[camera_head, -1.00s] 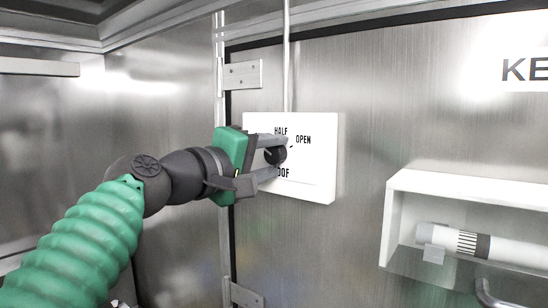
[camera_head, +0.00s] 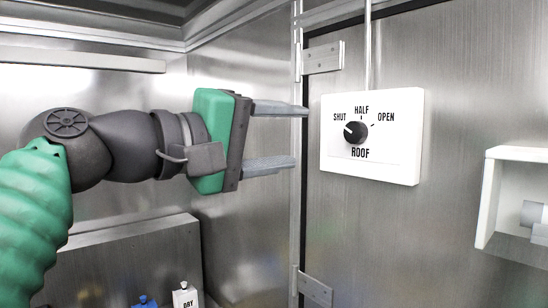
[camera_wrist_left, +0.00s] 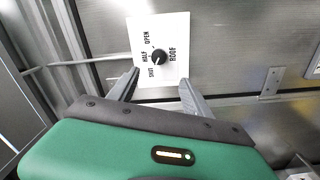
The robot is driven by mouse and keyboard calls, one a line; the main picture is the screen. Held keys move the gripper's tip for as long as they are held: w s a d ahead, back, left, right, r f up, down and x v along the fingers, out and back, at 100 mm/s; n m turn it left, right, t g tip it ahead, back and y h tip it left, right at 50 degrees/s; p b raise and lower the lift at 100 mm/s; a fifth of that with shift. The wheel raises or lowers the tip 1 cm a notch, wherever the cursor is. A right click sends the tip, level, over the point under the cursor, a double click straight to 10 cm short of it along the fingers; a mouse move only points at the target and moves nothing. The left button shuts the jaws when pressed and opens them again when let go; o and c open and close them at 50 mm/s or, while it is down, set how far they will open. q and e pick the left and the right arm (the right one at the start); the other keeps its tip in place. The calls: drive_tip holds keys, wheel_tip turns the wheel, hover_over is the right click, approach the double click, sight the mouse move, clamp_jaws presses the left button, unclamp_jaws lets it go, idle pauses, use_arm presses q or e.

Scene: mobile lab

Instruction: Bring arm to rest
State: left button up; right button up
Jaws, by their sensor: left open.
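My left gripper (camera_head: 278,138) is open and empty in the head view, its two grey fingers one above the other and pointing right. It is left of the white roof control panel (camera_head: 400,165) and apart from it. The panel carries a black rotary knob (camera_head: 356,131) with the labels SHUT, HALF and OPEN around it and ROOF below. The knob's white mark points toward SHUT. In the left wrist view, the knob (camera_wrist_left: 159,56) shows beyond the open fingers (camera_wrist_left: 158,88). My right gripper is not in view.
A white wall shelf (camera_head: 498,200) holding a grey-white cylinder is at the right edge. Metal hinges (camera_head: 322,57) and a door edge stand behind the gripper. Below left, a metal box (camera_head: 130,255) has small blue and white containers in front.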

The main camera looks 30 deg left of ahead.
use_arm(q)
drive_tip(key=shift+v, duration=0.85)
drive_tip(key=w+a+f+g+y+b, duration=0.15)
drive_tip(key=w+f, duration=0.25)
drive_tip(key=f, duration=0.6)
drive_tip(key=w+f+g+y+b, duration=0.15)
drive_tip(key=w+f, duration=0.25)
drive_tip(key=f, duration=0.7)
drive_tip(key=w+a+f+g+b, duration=0.15)
drive_tip(key=w+f, duration=0.25)
drive_tip(key=f, duration=0.6)
wheel_tip(320, 180, down, 16)
drive_tip(key=d+m+g+y+b, duration=0.1)
drive_tip(key=d+m+g, duration=0.1)
drive_tip(key=g, duration=0.2)
drive_tip(key=s+d+f+m+g+b, duration=0.1)
drive_tip(key=s+f+m+g, duration=0.1)
drive_tip(key=s+f, duration=0.4)
drive_tip(key=s+d+f+m+g+y+b, duration=0.1)
drive_tip(key=s+f, duration=0.5)
drive_tip(key=f, duration=0.9)
drive_tip(key=s+d+f+m+g+y+b, duration=0.1)
drive_tip(key=s+f+m, duration=0.4)
drive_tip(key=f, duration=0.6)
drive_tip(key=shift+s+d+g+b, duration=0.35)
drive_tip(key=shift+s+g+b, duration=0.2)
drive_tip(key=shift+s+g, duration=0.3)
